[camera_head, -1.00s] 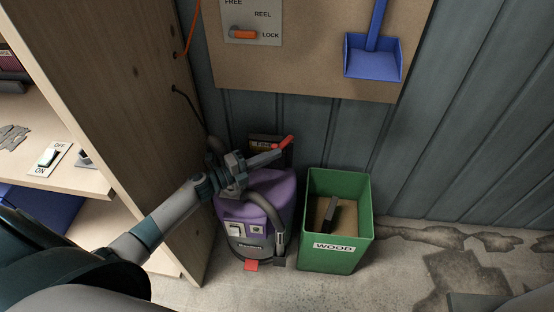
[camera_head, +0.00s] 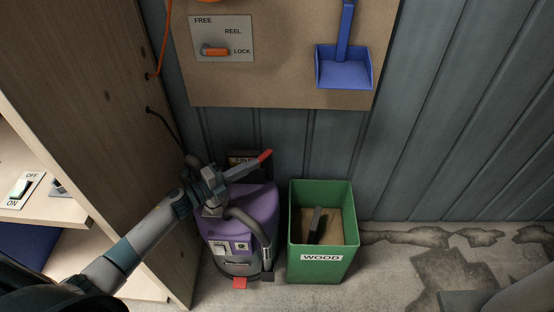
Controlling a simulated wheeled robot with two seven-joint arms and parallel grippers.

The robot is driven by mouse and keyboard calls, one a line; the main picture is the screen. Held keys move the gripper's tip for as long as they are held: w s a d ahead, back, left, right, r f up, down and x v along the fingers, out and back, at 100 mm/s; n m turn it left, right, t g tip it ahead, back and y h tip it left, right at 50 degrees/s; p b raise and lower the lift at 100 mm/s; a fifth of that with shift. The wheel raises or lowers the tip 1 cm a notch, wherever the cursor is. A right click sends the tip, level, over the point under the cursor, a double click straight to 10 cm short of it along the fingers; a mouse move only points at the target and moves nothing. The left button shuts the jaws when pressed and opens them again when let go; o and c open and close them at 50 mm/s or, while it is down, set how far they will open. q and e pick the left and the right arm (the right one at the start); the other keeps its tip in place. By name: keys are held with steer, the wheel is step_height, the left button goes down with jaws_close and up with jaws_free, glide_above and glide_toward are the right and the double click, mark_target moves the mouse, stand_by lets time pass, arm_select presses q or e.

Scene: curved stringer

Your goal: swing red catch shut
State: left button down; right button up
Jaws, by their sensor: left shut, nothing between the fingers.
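A purple and grey vacuum cleaner (camera_head: 262,205) stands on the floor against the wall, beside the wooden cabinet side. A red catch (camera_head: 240,284) sticks out low at its front, near the floor. My left gripper (camera_head: 264,157) is over the vacuum's purple top, well above the catch. Its grey fingers are shut and empty, with red at the tips, pointing up and right towards the wall. My left wrist hides part of the vacuum's top left. My right gripper is not in view.
A green bin (camera_head: 321,264) marked WOOD, holding a dark block, stands close to the vacuum's right. A wooden cabinet side (camera_head: 110,100) rises at left. A board with a lock lever plate (camera_head: 222,38) and a blue dustpan (camera_head: 343,68) hangs above. Floor further right is mostly clear.

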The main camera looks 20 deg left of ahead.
arm_select(q)
steer(key=s+d+r+p, duration=0.1)
steer(key=d+r, duration=0.8)
steer(key=d, duration=0.2)
steer(key=shift+s+d+r+p, duration=0.15)
steer(key=shift+s+d+p, duration=0.05)
steer(key=shift+d+p, duration=0.15)
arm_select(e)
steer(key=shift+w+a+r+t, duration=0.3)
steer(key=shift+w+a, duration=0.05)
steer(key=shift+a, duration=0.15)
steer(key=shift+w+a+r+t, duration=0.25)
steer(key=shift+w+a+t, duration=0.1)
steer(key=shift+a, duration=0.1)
